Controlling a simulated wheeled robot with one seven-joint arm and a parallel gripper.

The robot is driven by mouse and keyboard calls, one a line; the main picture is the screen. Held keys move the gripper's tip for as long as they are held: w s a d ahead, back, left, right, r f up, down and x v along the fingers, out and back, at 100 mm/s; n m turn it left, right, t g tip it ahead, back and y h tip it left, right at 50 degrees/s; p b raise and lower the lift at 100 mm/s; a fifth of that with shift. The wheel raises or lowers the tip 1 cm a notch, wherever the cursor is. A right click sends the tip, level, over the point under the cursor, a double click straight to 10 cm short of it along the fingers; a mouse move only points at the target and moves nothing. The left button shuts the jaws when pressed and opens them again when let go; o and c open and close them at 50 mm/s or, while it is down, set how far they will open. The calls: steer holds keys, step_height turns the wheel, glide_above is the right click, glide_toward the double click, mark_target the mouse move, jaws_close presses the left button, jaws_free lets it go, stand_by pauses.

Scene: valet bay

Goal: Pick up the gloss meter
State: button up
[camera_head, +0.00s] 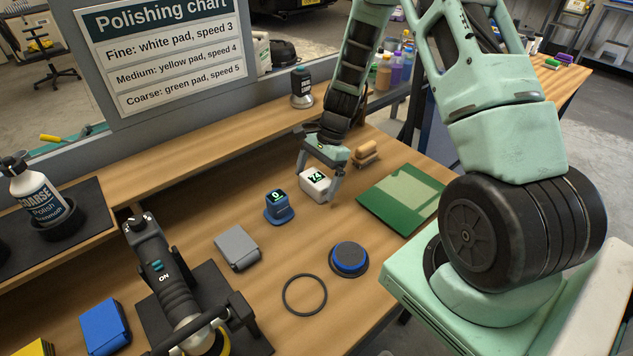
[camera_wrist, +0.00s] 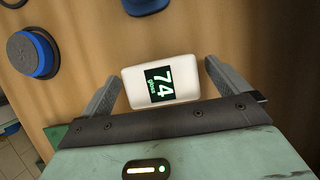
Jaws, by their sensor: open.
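The gloss meter (camera_head: 314,186) is a small white box with a dark screen and green digits, standing on the wooden bench. In the wrist view the gloss meter (camera_wrist: 188,80) shows "74" and "gloss" on its screen. My gripper (camera_head: 318,186) is open, with its fingers down on either side of the meter. In the wrist view my gripper's fingers (camera_wrist: 162,92) show on both sides of the meter, with a visible gap at each side. I cannot tell how far the fingertips are above the bench.
A blue device showing "0" (camera_head: 279,207) stands left of the meter. A green mat (camera_head: 402,198) lies to the right, and a wooden-handled brush (camera_head: 367,153) behind. A polisher (camera_head: 168,280) stands front left.

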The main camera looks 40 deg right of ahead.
steer(key=shift+x, duration=1.1)
steer(key=shift+d, duration=0.1)
steer(key=c, duration=1.1)
steer(key=shift+c, duration=0.2)
